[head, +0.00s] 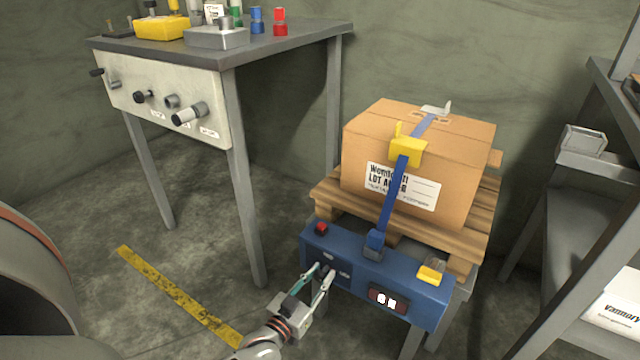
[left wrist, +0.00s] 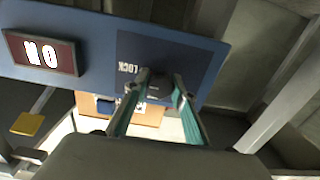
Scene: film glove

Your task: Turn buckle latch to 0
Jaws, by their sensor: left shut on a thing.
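The blue control panel (head: 415,291) is on the front of the pallet stand. It also shows upside down in the left wrist view (left wrist: 100,45). My left gripper (head: 325,270) reaches its face from below. In the left wrist view, its teal-lined fingers (left wrist: 161,84) are shut on a small dark knob (left wrist: 160,80) beside a label reading LOCK. The fingers partly hide the knob, so its angle cannot be told. A yellow buckle (head: 407,150) sits on the blue strap (head: 392,200) over the carton (head: 365,150). My right gripper is not in view.
The panel also has a red button (head: 321,228), a yellow part (head: 430,275) and a lit display (head: 388,299) that seems to read ON. A wooden pallet (head: 325,192) lies under the carton. A grey bench (head: 290,48) stands at left, shelving (head: 570,215) at right.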

